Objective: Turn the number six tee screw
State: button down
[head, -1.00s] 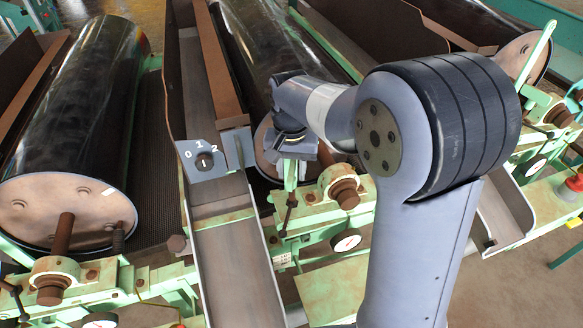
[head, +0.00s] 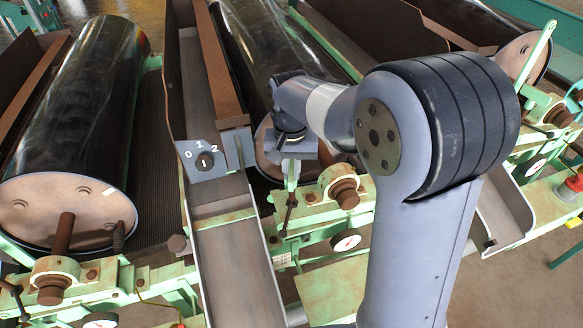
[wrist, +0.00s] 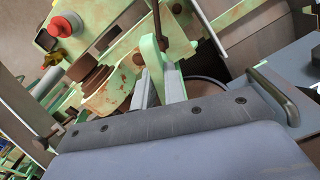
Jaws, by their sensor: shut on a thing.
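My gripper (head: 291,172) is shut on a green upright lever at the front of the middle drum machine. In the wrist view, my two pale fingers (wrist: 158,88) stand on either side of this green lever (wrist: 153,56). A thin dark rod, seemingly a tee screw (head: 288,214), stands just below my gripper in the head view. A dark rod also runs up past the lever in the wrist view (wrist: 157,17). A similar dark tee screw (head: 14,290) is at the lower left. I cannot read a number six on any of them.
A switch plate (head: 205,160) marked 0, 1, 2 stands left of my gripper. A rusty bolt and bearing (head: 343,190) and a round gauge (head: 346,240) are close by on the right. A large dark drum (head: 80,110) lies at left. A red button (head: 577,182) is at far right.

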jog(key=n, duration=0.4)
jog(key=shift+r+p, duration=0.1)
jog(key=shift+p, duration=0.25)
jog(key=n, duration=0.4)
jog(key=shift+n, duration=0.4)
jog(key=n+p, duration=0.1)
jog(key=n, duration=0.3)
jog(key=shift+n, duration=2)
jog(key=c, duration=1.6)
grip_release()
jog(key=shift+w+d, duration=0.1)
jog(key=shift+d, duration=0.05)
jog(key=shift+o, duration=0.7)
